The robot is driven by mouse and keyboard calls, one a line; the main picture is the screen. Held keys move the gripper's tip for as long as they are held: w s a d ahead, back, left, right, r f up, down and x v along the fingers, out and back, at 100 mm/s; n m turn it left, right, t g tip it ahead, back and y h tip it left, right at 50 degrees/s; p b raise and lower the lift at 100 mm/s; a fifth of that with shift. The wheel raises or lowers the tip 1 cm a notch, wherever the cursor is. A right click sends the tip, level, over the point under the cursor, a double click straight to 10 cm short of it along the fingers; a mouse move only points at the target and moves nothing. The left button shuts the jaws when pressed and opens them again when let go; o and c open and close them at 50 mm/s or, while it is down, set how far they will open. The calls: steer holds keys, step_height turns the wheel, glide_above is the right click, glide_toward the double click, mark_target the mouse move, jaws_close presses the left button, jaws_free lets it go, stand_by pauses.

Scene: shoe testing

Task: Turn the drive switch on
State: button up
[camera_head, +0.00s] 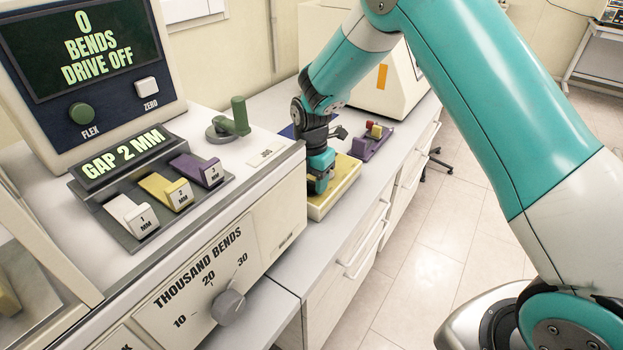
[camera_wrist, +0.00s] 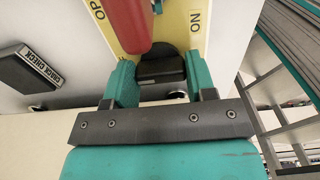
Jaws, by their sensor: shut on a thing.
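The yellow-topped switch box (camera_head: 347,176) sits on the bench under my gripper (camera_head: 320,180), right of the machine. In the wrist view its yellow plate (camera_wrist: 199,12) carries partly cut-off lettering, including two letters on the right. A red lever (camera_wrist: 128,22) runs over the plate. The teal fingers of my gripper (camera_wrist: 159,80) stand on either side of a dark block (camera_wrist: 160,68) at the lever's end, apparently the drive switch's handle, and are closed on it. My arm hides much of the switch in the head view. The machine's screen (camera_head: 85,42) reads "0 BENDS DRIVE OFF".
The machine at left has a grey dial (camera_head: 228,307), several coloured gap keys (camera_head: 166,190) and a green crank (camera_head: 236,117). A purple stand (camera_head: 372,143) with red and yellow pieces stands behind the box. A dark "QUICK CHECK" block (camera_wrist: 42,70) shows at left in the wrist view.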

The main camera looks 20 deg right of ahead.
mark_target(312, 182)
steer(key=shift+m, duration=0.4)
steer(key=m+b, duration=0.1)
steer(key=m, duration=0.7)
steer(key=shift+s, duration=0.1)
steer(key=m+b, duration=0.1)
steer(key=m, duration=0.4)
steer(key=shift+s+m, duration=0.1)
steer(key=shift+m, duration=1.9)
steer(key=o, duration=0.9)
steer(key=shift+o, duration=0.2)
step_height(312, 182, up, 18)
steer(key=b, duration=0.2)
steer(key=shift+f+b, duration=0.25)
steer(key=shift+b, duration=0.1)
